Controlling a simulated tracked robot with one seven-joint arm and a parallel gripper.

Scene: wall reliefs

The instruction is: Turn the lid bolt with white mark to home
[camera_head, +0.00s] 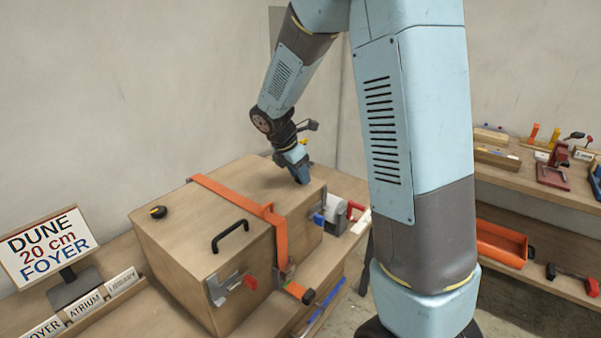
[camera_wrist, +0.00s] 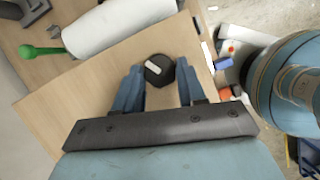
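The wooden crate (camera_head: 190,250) has a flat wooden lid (camera_head: 215,198). In the wrist view the bolt (camera_wrist: 164,76) is a dark round knob on the lid, with a slanted white mark across its top. My gripper (camera_wrist: 159,67) is open, with one blue finger on each side of this bolt. There are gaps between fingers and knob in the picture; I cannot tell the height between them. In the head view my gripper (camera_head: 302,181) is at the lid's far right corner and hides the bolt. Another dark bolt (camera_head: 158,212), with a yellow mark, sits at the left corner.
An orange strap (camera_head: 235,198) crosses the lid, and a black handle (camera_head: 230,236) stands near its front edge. A sign (camera_head: 48,245) stands left. A white roll (camera_wrist: 120,25) lies beyond the lid edge.

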